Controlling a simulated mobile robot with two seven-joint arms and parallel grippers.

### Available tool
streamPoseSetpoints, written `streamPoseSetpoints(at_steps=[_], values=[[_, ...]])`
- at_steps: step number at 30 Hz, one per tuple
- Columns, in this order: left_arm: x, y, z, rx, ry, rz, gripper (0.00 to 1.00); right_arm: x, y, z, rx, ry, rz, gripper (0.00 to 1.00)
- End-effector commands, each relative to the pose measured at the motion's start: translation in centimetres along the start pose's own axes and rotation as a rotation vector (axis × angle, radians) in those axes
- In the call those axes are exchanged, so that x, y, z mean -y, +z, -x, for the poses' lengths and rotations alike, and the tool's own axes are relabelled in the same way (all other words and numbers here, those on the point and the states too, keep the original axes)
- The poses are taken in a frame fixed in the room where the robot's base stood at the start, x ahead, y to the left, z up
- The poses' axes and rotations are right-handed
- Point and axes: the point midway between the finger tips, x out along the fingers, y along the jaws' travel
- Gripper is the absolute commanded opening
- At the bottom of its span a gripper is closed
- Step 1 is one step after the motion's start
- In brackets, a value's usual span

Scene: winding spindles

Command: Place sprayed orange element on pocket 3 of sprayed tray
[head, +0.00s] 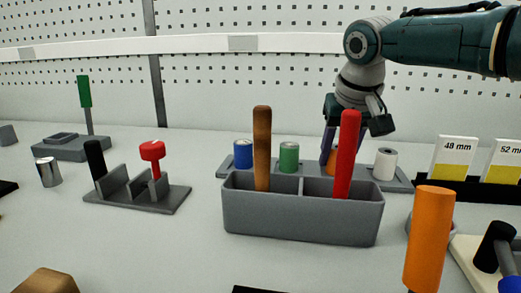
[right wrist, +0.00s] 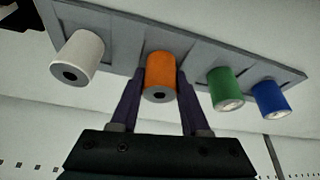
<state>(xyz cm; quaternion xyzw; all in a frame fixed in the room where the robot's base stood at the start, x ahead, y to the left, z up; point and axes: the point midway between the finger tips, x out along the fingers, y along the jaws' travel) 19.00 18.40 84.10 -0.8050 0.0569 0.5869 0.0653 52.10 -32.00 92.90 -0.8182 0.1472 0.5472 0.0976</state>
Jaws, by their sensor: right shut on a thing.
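The grey tray (head: 404,184) stands behind a two-compartment grey box. Along it stand a blue element (head: 243,154), a green element (head: 289,157) and a white element (head: 385,164). The orange element (right wrist: 161,70) is between the green and white ones, upright at the tray (right wrist: 118,32). My right gripper (right wrist: 161,80) is shut on it, one purple finger on each side. In the head view the red handle hides most of the orange element and part of my right gripper (head: 338,150). Whether its base is fully seated I cannot tell. My left gripper is not in view.
The grey box (head: 300,222) holds a brown handle (head: 262,148) and a red handle (head: 347,153) that rise before the tray. A large orange cylinder (head: 429,238) stands at the front right. Number cards (head: 454,157) stand at right. A grey rack (head: 140,196) stands left.

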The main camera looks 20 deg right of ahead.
Motion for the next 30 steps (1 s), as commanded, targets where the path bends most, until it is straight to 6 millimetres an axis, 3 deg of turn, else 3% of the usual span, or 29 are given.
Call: streamPoseSetpoints(at_steps=[2, 3, 10, 22, 30], values=[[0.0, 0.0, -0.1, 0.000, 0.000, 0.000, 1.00, 0.0, 0.1, -0.3, 0.000, -0.001, 0.000, 0.00], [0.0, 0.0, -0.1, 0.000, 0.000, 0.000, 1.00, 0.0, 0.1, -0.3, 0.000, 0.000, -0.001, 0.48], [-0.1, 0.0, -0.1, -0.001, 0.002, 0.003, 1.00, 0.0, 0.1, -0.2, 0.000, 0.000, 0.000, 0.74], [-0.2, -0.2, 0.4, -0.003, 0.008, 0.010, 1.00, 0.0, -0.1, 0.7, 0.001, -0.001, 0.002, 0.76], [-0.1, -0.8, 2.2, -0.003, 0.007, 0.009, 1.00, 0.0, -0.2, 5.3, -0.002, -0.001, 0.003, 0.76]])
